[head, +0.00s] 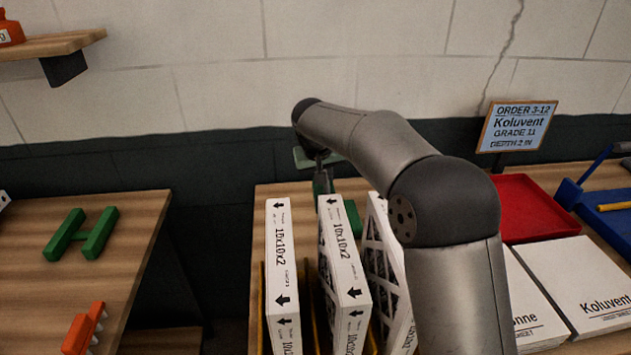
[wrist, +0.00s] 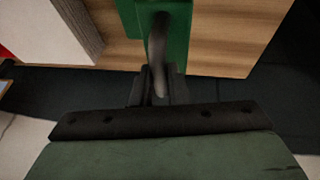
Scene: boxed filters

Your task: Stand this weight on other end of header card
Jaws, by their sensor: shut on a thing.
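My gripper (wrist: 157,88) is shut on the grey handle of a green weight (wrist: 180,45), seen from above in the wrist view. In the head view my gripper (head: 322,178) is at the far edge of the table, behind the boxed filters, and part of a green thing (head: 353,217) shows between two boxes. I cannot tell whether the weight touches the table. Two flat white printed stacks, one marked Koluvent (head: 600,290) and one ending in "nne" (head: 530,300), lie at the right. I cannot tell which thing is the header card.
Several upright white filter boxes (head: 283,250) stand in a yellow rack close to my gripper. A red tray (head: 540,212), a blue tool (head: 600,205) and an order sign (head: 517,127) are at the right.

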